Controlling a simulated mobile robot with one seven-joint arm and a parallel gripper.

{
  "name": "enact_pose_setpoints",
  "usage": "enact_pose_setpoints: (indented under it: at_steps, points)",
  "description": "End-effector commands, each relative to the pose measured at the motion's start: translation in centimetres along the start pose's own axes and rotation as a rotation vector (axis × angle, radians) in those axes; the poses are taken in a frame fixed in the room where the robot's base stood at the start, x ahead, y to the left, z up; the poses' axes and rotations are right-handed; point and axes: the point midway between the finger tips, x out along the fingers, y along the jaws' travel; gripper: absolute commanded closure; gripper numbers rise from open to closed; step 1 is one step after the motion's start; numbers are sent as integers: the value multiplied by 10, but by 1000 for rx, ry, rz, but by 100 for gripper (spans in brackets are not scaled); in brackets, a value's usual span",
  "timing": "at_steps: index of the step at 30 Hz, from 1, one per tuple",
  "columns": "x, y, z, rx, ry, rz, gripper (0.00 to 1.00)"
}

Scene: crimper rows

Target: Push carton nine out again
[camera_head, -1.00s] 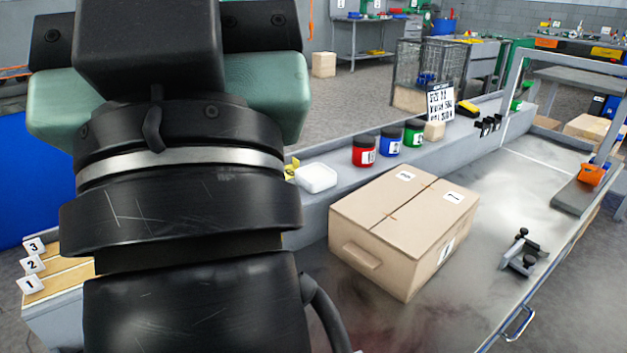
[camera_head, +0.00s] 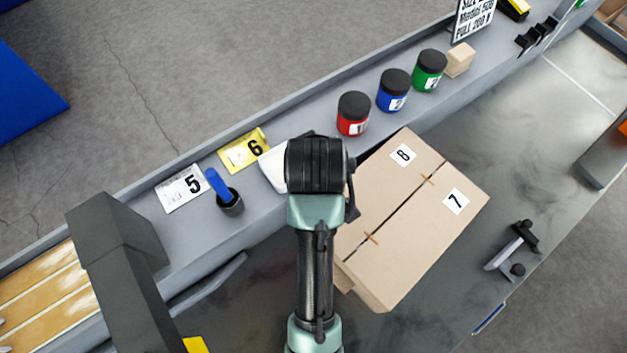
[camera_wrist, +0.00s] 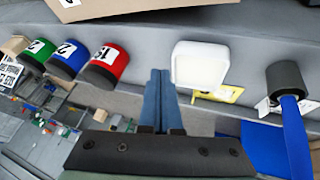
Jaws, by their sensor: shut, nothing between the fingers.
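One closed brown carton (camera_head: 400,235) stands on the grey bench; its top labels read 8 and 7, and I can read no 9 on it. A brown carton's edge (camera_wrist: 165,10) crosses the top of the wrist view. My gripper (camera_wrist: 159,72) shows there with two blue fingers together and nothing between them. The fingers point towards the carton edge and appear short of it, over the grey ledge between the red jar and the white box. In the head view my arm covers part of the carton's left side, and my fingertips are hidden.
Red (camera_head: 353,114), blue (camera_head: 393,91) and green (camera_head: 429,70) jars line the ledge behind the carton. A white box (camera_head: 273,168), a yellow card 6 (camera_head: 243,150) and a dark cup (camera_head: 231,204) stand left. A black clamp (camera_head: 514,248) is right; bench around it is clear.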

Motion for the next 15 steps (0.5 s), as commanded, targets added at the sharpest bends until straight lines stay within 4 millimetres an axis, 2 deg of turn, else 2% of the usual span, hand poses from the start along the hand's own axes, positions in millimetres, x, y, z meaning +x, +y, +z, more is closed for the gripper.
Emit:
enact_pose_setpoints:
  at_steps: [1,3,6,11,15]
  points:
    - [-8,-14,25,-32,-119,-67,100]
    - [-9,-34,60,-73,-247,-147,100]
    - [-14,-55,96,-113,-374,-234,100]
    - [-17,-71,124,-142,-463,-299,100]
    - [-2,-77,135,-145,-472,-307,100]
